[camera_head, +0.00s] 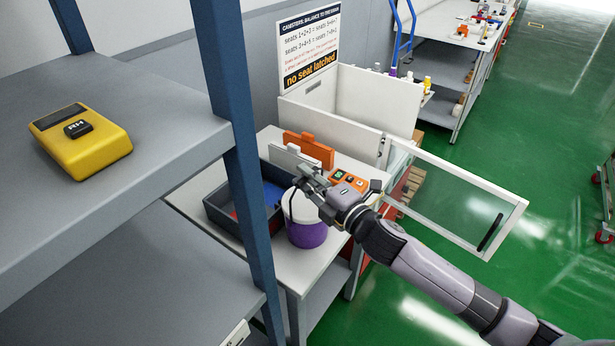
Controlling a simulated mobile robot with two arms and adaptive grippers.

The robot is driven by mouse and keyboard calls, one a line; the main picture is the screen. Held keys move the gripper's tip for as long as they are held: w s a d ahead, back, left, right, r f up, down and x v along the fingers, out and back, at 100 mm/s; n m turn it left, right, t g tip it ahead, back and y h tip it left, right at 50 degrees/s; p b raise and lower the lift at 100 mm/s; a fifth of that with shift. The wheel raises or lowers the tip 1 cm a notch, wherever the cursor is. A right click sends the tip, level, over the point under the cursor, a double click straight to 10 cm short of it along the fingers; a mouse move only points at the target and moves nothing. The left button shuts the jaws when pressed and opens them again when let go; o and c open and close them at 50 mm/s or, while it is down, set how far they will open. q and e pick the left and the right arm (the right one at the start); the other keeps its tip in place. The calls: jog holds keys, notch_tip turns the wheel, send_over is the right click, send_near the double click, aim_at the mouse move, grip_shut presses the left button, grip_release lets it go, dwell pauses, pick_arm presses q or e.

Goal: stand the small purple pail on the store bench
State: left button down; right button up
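A small pail (306,234), purple below and pale at the top, is on or just above the front of a white-topped bench (271,270), left of the box with the open door. I cannot tell whether its base touches the bench. My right gripper (312,193) comes in from the right and is at the pail's upper rim, where a dark handle shows. The fingers partly cover the rim, and I cannot tell whether they grip it. My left gripper is out of view. No label tells which bench is the store bench.
A dark tray (222,217) with blue and red contents sits left of the pail. Orange (308,150) and white panels stand behind it. A white box with an open glass door (445,193) is at right. A blue-posted shelf holds a yellow device (82,146). Another bench (428,45) stands far back.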

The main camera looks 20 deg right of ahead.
jog(key=shift+o, duration=1.1)
jog(key=shift+r, duration=0.15)
jog(key=b+v, duration=0.3)
jog(key=v, duration=0.9)
